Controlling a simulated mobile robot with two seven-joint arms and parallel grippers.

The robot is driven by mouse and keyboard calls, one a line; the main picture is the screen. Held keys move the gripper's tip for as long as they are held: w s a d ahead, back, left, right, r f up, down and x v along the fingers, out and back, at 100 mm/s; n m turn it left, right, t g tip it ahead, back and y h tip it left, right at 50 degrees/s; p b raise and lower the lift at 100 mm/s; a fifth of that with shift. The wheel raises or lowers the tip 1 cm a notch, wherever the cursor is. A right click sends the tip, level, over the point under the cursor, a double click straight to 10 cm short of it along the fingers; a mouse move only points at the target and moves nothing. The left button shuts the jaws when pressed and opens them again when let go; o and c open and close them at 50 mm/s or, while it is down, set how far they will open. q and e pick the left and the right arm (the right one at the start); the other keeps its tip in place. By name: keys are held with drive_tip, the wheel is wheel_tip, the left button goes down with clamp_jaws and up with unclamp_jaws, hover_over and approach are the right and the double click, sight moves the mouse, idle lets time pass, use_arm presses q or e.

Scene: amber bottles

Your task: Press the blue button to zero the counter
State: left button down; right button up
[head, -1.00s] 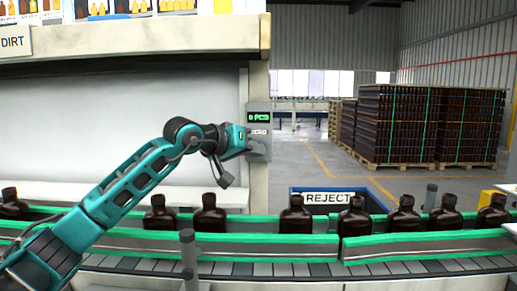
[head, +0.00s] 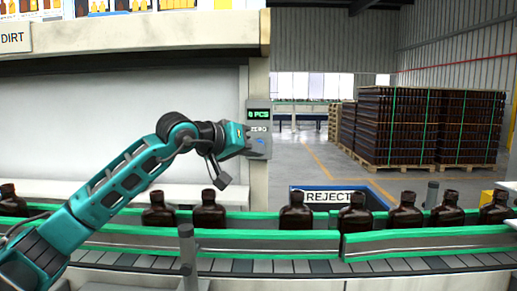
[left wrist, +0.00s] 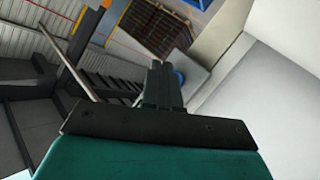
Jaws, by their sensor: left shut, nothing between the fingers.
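The grey counter box (head: 259,130) is fixed to the pale post, with a small green-lit display (head: 258,115) and the word ZERO under it. The display seems to read 0 PCS, but the digit is too small to be certain. The blue button (head: 261,141) shows below that word. My left gripper (head: 257,152) is at the lower part of the box, close to the button. In the left wrist view its fingers (left wrist: 160,72) are shut and empty, and the blue button (left wrist: 180,77) shows partly behind them. I cannot tell whether they touch it. My right gripper is in neither view.
A conveyor with green rails (head: 430,241) runs across the front, carrying several amber bottles (head: 209,213). A REJECT bin (head: 330,197) stands behind it. Pallets of stacked bottles (head: 390,125) stand at the back right. Open floor lies behind the post.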

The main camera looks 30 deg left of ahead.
use_arm(q)
drive_tip(key=s+d, duration=0.1)
drive_tip(key=s+d+b, duration=0.1)
drive_tip(key=s, duration=0.1)
drive_tip(key=shift+s, duration=0.15)
idle(0.9)
